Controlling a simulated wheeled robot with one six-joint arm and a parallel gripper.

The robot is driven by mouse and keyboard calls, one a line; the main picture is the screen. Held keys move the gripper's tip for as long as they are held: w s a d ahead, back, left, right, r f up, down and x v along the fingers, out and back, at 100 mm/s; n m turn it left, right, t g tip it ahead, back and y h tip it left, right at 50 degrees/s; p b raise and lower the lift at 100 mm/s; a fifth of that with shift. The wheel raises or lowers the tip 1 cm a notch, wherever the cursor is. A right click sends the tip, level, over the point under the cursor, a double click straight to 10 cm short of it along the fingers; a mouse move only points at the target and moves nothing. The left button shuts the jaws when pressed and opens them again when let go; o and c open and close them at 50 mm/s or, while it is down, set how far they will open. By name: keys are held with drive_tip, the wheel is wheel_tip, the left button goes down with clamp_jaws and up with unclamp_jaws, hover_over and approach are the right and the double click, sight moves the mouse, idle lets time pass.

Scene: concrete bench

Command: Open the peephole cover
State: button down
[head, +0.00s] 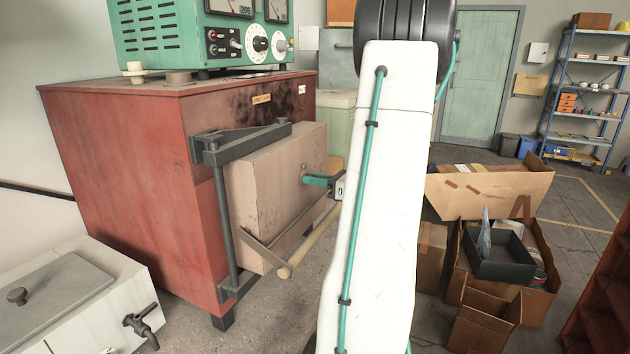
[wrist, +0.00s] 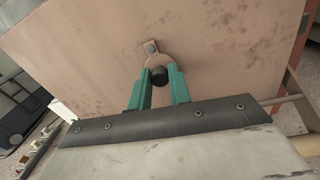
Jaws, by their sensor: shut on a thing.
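The peephole cover (wrist: 157,61) is a pale rounded plate on the kiln door, seen in the wrist view. A small metal tab (wrist: 150,47) sits at its upper edge. A black round knob (wrist: 160,76) stands out from the cover. My gripper (wrist: 160,79) has its two teal fingers shut on this knob, one on each side. In the head view my gripper (head: 306,180) reaches the face of the thick tan door (head: 268,190) from the right. The cover is too small to make out there. No open peephole shows.
The door hangs on a dark metal frame (head: 226,215) on the red kiln (head: 130,160). A pale wooden bar (head: 312,238) runs below my gripper. A green control box (head: 215,40) stands on top. Cardboard boxes (head: 485,190) lie on the right; a white tank (head: 80,300) is lower left.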

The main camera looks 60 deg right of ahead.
sight(308, 163)
drive_tip(key=n, duration=0.3)
drive_tip(key=d+n, duration=0.1)
drive_tip(key=n, duration=0.2)
drive_tip(key=d+r+n, duration=0.1)
drive_tip(key=n, duration=0.1)
drive_tip(key=shift+n, duration=0.4)
drive_tip(key=n, duration=0.3)
drive_tip(key=r+n, duration=0.1)
drive_tip(key=shift+d+h, duration=0.3)
drive_tip(key=shift+h, duration=0.1)
drive_tip(key=shift+w+r+n, duration=0.1)
drive_tip(key=shift+r+n, duration=0.25)
drive_tip(key=shift+n, duration=0.85)
drive_tip(key=shift+r+n, duration=0.3)
drive_tip(key=shift+n, duration=0.9)
drive_tip(key=c, duration=1.3)
unclamp_jaws()
